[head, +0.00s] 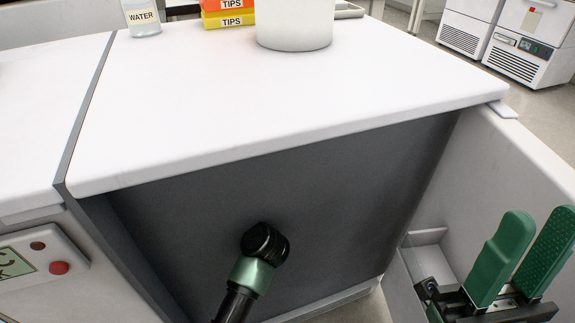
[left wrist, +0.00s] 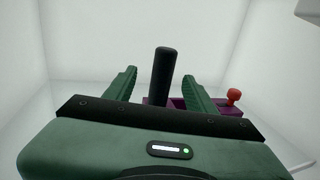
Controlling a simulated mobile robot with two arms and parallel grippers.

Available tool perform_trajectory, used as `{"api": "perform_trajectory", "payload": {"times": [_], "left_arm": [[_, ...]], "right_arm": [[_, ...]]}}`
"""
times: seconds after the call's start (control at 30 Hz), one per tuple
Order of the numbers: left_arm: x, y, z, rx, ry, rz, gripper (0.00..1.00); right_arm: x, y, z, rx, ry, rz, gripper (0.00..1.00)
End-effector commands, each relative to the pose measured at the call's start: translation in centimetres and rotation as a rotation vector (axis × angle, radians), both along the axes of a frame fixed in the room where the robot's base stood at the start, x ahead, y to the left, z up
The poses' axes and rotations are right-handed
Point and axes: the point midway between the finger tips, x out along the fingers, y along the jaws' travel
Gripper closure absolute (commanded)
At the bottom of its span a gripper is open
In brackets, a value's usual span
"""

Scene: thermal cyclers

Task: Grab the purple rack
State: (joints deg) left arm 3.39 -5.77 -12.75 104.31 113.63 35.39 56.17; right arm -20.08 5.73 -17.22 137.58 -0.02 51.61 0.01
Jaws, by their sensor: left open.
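In the left wrist view, the purple rack (left wrist: 184,101) is low in the middle, ahead of my left gripper (left wrist: 161,82). A dark upright post (left wrist: 163,72) stands at the rack, between the two green fingers in the picture. The fingers are apart; I cannot tell how deep the post lies between them. A red knob-like piece (left wrist: 233,95) shows at the rack's right end. My gripper body hides the rack's lower part. My right gripper (head: 538,232) is at the lower right of the head view, fingers apart and empty. The rack does not show in the head view.
White walls (left wrist: 85,45) enclose the rack in the left wrist view. In the head view, a white counter (head: 280,95) has clear room in front. At its back are a water bottle (head: 141,17), tips boxes (head: 228,18) and a white container (head: 295,25).

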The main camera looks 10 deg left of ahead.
Motion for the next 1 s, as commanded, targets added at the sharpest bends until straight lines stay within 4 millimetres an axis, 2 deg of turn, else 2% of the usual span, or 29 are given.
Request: {"api": "perform_trajectory", "payload": {"times": [0.1, 0.23, 0.53, 0.57, 0.7, 0.77, 1.0], "left_arm": [[2.0, 0.2, -0.1, 0.004, -0.004, 0.0, 0.45], [3.6, 0.7, 0.0, 0.003, -0.001, 0.0, 0.45], [4.2, 1.0, 0.1, 0.002, 0.0, 0.0, 0.45], [4.2, 1.0, 0.1, 0.002, 0.0, 0.0, 0.47], [4.2, 0.9, 0.1, 0.002, 0.0, 0.0, 0.86], [4.2, 0.9, 0.1, 0.002, 0.0, 0.0, 1.0], [4.2, 0.9, 0.1, 0.002, 0.0, 0.0, 1.0]], "right_arm": [[0.0, 0.0, -1.3, 0.0, 0.001, 0.0, 0.64], [0.0, 0.0, -1.7, -0.001, 0.002, 0.0, 0.64], [0.1, 0.0, -1.7, -0.001, 0.002, 0.0, 0.64], [0.1, 0.0, -1.7, -0.001, 0.002, 0.0, 0.64], [0.1, 0.0, -1.7, -0.001, 0.002, 0.0, 0.64], [0.1, 0.0, -1.7, -0.001, 0.002, 0.0, 0.64], [0.1, 0.0, -1.7, -0.001, 0.002, 0.0, 0.64]]}}
